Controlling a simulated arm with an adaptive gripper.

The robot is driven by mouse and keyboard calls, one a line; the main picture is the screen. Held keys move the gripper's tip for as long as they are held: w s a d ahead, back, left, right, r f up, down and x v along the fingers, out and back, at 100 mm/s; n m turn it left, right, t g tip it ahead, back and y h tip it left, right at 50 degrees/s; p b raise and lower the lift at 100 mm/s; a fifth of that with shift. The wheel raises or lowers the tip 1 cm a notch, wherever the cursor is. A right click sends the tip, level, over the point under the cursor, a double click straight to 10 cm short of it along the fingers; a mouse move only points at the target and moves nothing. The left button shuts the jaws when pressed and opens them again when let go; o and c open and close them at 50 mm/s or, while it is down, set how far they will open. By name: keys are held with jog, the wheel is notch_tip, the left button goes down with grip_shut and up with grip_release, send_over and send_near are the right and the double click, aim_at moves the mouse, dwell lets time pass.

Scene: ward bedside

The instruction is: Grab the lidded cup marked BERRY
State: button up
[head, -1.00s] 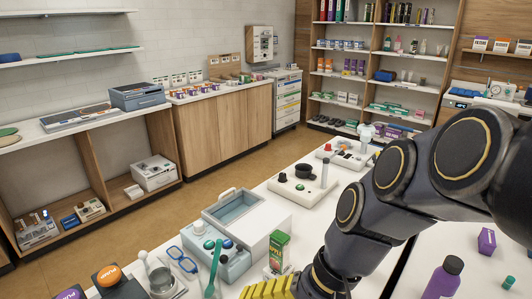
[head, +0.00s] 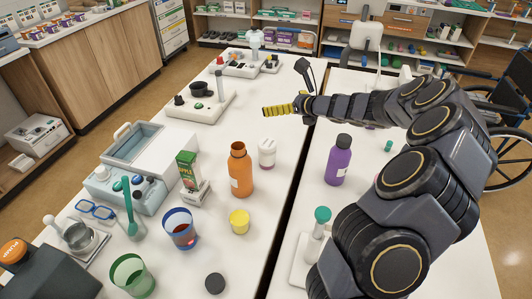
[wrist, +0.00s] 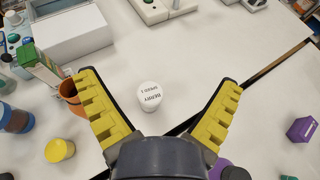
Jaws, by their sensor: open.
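The lidded cup marked BERRY (wrist: 150,97) is a small white cup seen from above in the wrist view, its lettering on the white lid. It lies between my two spread yellow fingers, apart from both. In the head view a white lidded cup (head: 267,153) stands upright on the white table, right of the orange bottle; its lettering is too small to read there. My gripper (head: 279,110) is open and empty, above the table and behind that cup in the head view. The wrist view shows both fingers of the gripper (wrist: 159,80) wide apart.
An orange open bottle (head: 240,170) stands close left of the cup, near my left finger in the wrist view. A yellow-lidded cup (head: 239,222), a blue cup (head: 180,229) and a green carton (head: 188,172) stand nearby. A purple bottle (head: 338,160) stands across the gap between tables.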

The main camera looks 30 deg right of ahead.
aim_at(274, 154)
notch_tip(274, 154, down, 18)
jog(key=shift+a+r, duration=0.15)
jog(key=shift+w+a+f, duration=0.25)
jog(key=shift+w+f, duration=0.4)
jog(key=shift+w, duration=0.2)
jog(key=shift+w+a+f, duration=0.1)
jog(key=shift+w, duration=0.35)
jog(key=x, duration=0.4)
jog(key=shift+a+f, duration=0.15)
jog(key=shift+w+a+f, duration=0.1)
jog(key=shift+w, duration=0.25)
jog(key=c, duration=1.3)
